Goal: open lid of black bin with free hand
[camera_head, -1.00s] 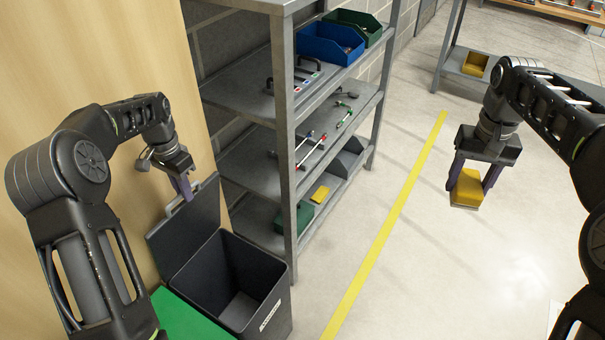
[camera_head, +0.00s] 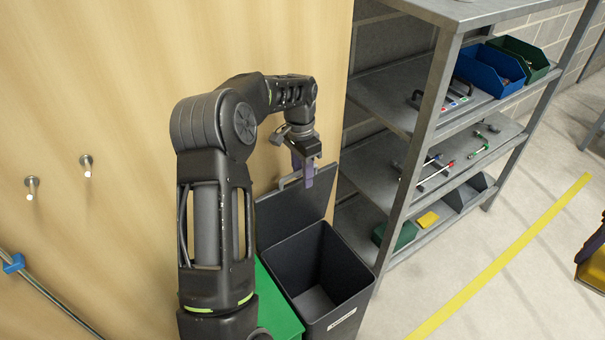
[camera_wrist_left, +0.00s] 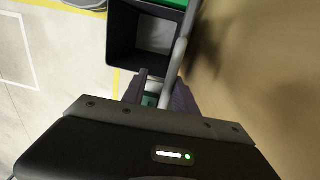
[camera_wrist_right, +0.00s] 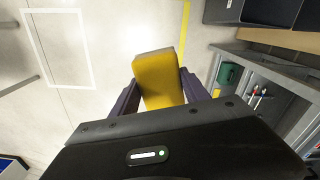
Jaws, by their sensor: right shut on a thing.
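The black bin (camera_head: 350,282) stands on the floor beside the wooden panel; its inside and a white label show. Its lid (camera_head: 288,212) is raised upright at the back, against the panel. My left gripper (camera_head: 306,170) is at the lid's top edge by the grey handle. In the left wrist view its fingers (camera_wrist_left: 158,94) stand apart, with the handle (camera_wrist_left: 177,65) running close to one finger. My right gripper (camera_wrist_right: 160,92) is shut on a yellow block (camera_wrist_right: 158,75), held above the floor. In the head view only part of this block (camera_head: 595,268) shows at the right edge.
A green-topped thing (camera_head: 283,304) stands left of the bin, partly behind my left arm. A grey shelf unit (camera_head: 420,135) with bins and tools is close on the right. The floor beyond the yellow line (camera_head: 500,258) is clear. Two pegs (camera_head: 86,160) stick out of the panel.

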